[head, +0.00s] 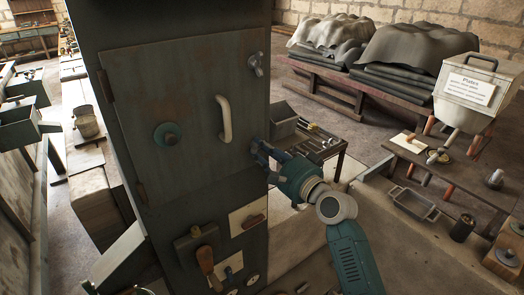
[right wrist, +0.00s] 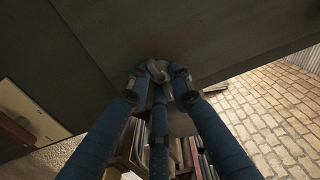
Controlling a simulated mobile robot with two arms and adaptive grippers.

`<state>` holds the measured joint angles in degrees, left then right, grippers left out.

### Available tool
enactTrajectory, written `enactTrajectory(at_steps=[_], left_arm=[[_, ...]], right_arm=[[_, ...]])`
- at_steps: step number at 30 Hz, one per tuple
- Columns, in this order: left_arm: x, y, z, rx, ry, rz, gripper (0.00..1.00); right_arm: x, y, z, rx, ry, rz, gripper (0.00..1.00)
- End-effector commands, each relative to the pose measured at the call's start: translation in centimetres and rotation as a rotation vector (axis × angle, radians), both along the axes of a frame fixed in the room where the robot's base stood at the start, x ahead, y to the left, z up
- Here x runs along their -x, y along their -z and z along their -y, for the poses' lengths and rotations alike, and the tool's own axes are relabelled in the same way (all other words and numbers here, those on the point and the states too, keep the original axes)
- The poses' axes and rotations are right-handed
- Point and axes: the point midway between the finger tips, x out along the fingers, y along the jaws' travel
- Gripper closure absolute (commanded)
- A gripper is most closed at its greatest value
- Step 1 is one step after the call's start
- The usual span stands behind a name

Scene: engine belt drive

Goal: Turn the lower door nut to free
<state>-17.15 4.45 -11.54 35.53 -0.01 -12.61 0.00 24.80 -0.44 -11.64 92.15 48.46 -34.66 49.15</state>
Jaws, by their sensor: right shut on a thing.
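A grey-green cabinet door (head: 190,80) stands upright and looks closed in the head view. An upper wing nut (head: 256,65) sits at its upper right edge. My right gripper (head: 258,153) is at the door's lower right edge. In the right wrist view its blue fingers (right wrist: 159,80) are shut around the lower door nut (right wrist: 157,68), a metal wing nut against the door face. The fingers hide most of this nut in the head view. My left gripper is not in view.
A switch lever (head: 208,262) and small plates are below. A metal cart (head: 325,147) stands close behind my right gripper. A workbench (head: 460,185) is at the right.

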Motion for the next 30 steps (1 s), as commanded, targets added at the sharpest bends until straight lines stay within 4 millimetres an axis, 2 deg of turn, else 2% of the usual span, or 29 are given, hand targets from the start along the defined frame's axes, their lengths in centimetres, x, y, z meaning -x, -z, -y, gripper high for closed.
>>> enactTrajectory(at_steps=[8,30], left_arm=[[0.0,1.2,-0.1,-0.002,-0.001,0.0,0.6],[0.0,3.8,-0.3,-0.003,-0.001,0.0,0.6]], right_arm=[[0.0,-0.2,0.1,0.15,0.002,0.119,1.0],[0.0,-0.4,0.1,0.717,0.002,0.531,1.0]])
